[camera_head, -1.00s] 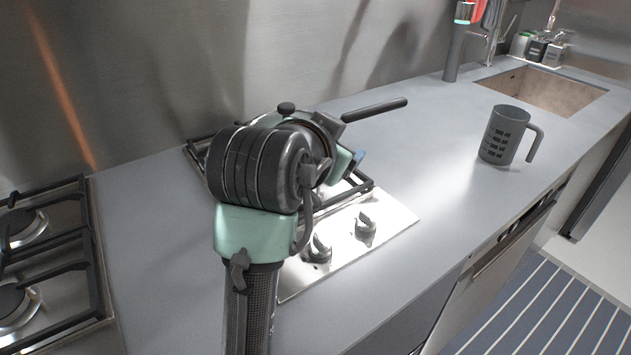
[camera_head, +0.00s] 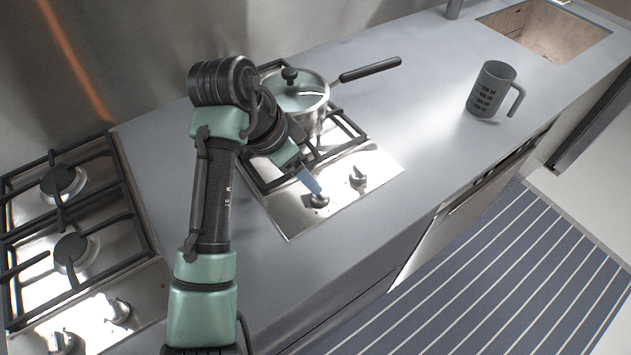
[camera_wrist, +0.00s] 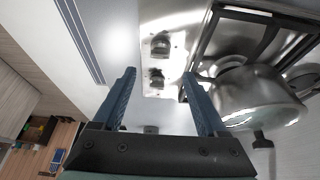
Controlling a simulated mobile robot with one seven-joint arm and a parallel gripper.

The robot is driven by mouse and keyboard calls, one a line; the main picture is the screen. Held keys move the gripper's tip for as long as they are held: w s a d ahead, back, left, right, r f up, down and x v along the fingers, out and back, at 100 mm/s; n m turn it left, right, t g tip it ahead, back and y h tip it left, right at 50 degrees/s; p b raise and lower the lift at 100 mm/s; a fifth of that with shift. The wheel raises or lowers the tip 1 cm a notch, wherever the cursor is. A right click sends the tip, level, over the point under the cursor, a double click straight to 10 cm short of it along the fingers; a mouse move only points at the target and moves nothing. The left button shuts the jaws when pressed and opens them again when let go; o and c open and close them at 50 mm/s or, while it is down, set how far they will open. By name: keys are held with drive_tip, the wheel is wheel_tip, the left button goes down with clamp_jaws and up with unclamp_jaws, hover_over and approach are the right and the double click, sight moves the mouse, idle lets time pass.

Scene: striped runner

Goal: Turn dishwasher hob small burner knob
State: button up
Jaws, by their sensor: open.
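The two-burner hob (camera_head: 290,222) is set in the grey counter, with a dark grate and two knobs on its bright steel front strip. The left knob (camera_head: 319,199) is just below my gripper's fingertips, and the right knob (camera_head: 358,176) stands clear of it. My gripper (camera_head: 311,184) has blue fingers and is open and empty. In the wrist view, one knob (camera_wrist: 157,77) appears between the open fingers (camera_wrist: 159,72), and the other knob (camera_wrist: 160,43) appears beyond it. Contact cannot be told. No burner markings are readable.
A lidded steel pot (camera_head: 306,112) with a long black handle (camera_head: 370,69) stands on the hob, close to my arm. Another hob (camera_head: 78,235) is at left. A grey jug (camera_head: 490,90) and a sink (camera_head: 548,33) are at right.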

sight(315, 196)
drive_tip(key=x, duration=0.8)
drive_tip(key=shift+c, duration=0.2)
